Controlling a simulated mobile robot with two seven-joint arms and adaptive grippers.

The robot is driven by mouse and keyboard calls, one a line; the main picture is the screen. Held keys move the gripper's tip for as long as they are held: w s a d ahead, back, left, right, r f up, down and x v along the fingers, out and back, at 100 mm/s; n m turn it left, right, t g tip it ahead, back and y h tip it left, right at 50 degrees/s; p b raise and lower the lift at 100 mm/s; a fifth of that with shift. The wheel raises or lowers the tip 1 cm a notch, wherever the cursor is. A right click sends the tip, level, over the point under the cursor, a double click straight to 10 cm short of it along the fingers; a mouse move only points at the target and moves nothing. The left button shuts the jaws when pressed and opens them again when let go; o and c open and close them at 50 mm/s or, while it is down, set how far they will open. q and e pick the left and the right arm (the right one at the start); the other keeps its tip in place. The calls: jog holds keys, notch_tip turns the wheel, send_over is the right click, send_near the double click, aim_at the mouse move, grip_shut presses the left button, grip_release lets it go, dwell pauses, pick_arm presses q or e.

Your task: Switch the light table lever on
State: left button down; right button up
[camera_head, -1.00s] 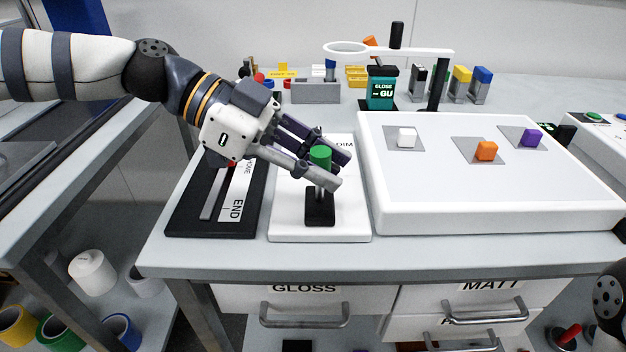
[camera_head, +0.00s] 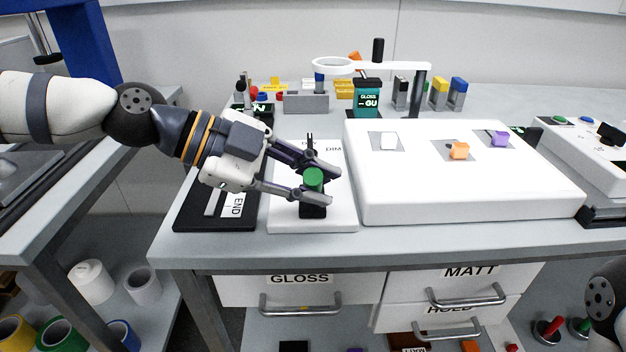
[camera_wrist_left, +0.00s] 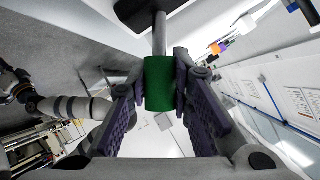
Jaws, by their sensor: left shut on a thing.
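The lever has a green cylindrical knob (camera_head: 313,180) and stands on a white base plate (camera_head: 285,218) marked DIM. My left gripper (camera_head: 328,184) is shut on the green knob, with one finger on each side. The left wrist view shows the knob (camera_wrist_left: 160,84) between the two finger pads and its grey rod running to a dark mount. The lever leans toward the front of the bench. The light table (camera_head: 470,190) beside it has a bright white top. My right gripper is out of view.
A black slider board (camera_head: 190,215) marked END lies left of the lever plate. A ring on a stand (camera_head: 333,66) rises behind.

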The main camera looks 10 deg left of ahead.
pick_arm(q)
jog(key=shift+f, duration=0.1)
jog(key=c, duration=1.4)
grip_release()
jog(key=v, duration=1.2)
